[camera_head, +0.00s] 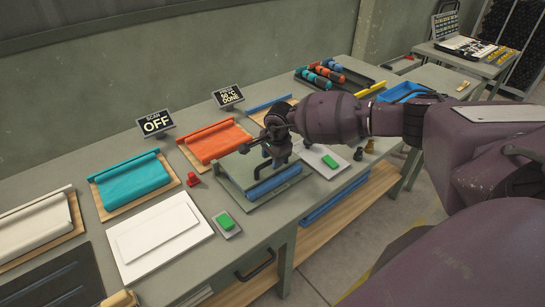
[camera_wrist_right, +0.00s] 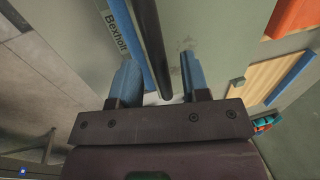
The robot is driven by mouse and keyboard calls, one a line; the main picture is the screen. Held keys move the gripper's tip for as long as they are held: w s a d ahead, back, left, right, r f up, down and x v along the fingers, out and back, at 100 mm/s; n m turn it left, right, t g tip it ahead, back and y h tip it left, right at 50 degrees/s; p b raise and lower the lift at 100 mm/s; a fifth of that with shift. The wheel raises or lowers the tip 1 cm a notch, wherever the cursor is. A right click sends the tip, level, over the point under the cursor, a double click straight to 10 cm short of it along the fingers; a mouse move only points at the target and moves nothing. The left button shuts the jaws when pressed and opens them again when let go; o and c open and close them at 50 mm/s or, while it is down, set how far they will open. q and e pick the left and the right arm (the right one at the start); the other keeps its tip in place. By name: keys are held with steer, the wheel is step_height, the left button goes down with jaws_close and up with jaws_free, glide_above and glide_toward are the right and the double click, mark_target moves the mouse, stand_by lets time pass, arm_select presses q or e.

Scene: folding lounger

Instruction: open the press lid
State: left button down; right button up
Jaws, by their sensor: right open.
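The press (camera_head: 232,188) is a low grey-green unit near the table's front edge, with a blue bar (camera_head: 275,183) along its right side. Its lid looks down and flat, partly hidden by my arm. A dark handle bar (camera_wrist_right: 150,40) runs over a grey surface beside a blue strip marked "Bexholt" in the right wrist view. My right gripper (camera_head: 275,160) is above the press, pointing down. In the wrist view its two blue fingers (camera_wrist_right: 160,88) are apart, with the end of the dark bar appearing between them; I cannot tell whether they touch it. My left gripper is out of view.
Orange (camera_head: 215,142) and teal (camera_head: 130,182) rolled sheets lie behind and left of the press. A green button (camera_head: 226,221), a red knob (camera_head: 193,180) and a white board (camera_head: 160,233) are close by. Another green button (camera_head: 329,161) is to the right. Signs read "OFF" and "DONE".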

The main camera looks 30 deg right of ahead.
jaws_close()
steer(key=shift+w, duration=0.1)
stand_by(0.4)
